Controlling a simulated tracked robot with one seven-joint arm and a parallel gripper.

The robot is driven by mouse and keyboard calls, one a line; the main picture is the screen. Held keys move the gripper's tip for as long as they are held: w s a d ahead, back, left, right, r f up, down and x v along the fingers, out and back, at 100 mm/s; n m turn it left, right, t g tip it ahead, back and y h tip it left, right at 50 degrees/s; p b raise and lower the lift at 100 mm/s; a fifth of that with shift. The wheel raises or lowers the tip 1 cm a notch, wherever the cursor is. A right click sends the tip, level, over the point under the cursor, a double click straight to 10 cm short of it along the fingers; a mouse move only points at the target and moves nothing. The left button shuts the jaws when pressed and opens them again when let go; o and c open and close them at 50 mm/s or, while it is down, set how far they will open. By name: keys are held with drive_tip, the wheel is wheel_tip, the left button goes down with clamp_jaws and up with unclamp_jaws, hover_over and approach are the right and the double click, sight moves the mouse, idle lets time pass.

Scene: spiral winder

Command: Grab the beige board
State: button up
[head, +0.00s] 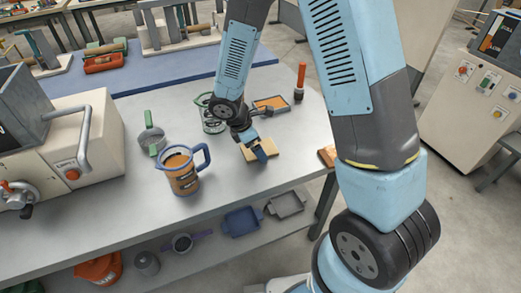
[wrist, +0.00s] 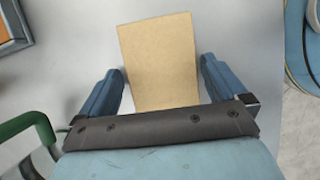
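The beige board (head: 259,150) lies flat on the grey tabletop, towards the table's right end in the head view. In the wrist view the beige board (wrist: 158,60) stretches away from between the fingers. My gripper (wrist: 160,88) has its two blue fingers apart, one on each side of the board's near end, with a gap on both sides. In the head view my gripper (head: 262,152) is down at the board and covers part of it. The board's nearest end is hidden behind the gripper's dark body in the wrist view.
A jug with a blue handle (head: 182,172) stands left of the board. A green-handled item (head: 151,139) and a wire-like green item (head: 212,120) are nearby. An orange-filled tray (head: 271,104) and an orange-handled tool (head: 299,82) are behind. The tabletop in front of the board is clear.

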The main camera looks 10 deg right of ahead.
drive_tip(key=c, duration=0.8)
drive_tip(key=shift+o, duration=0.2)
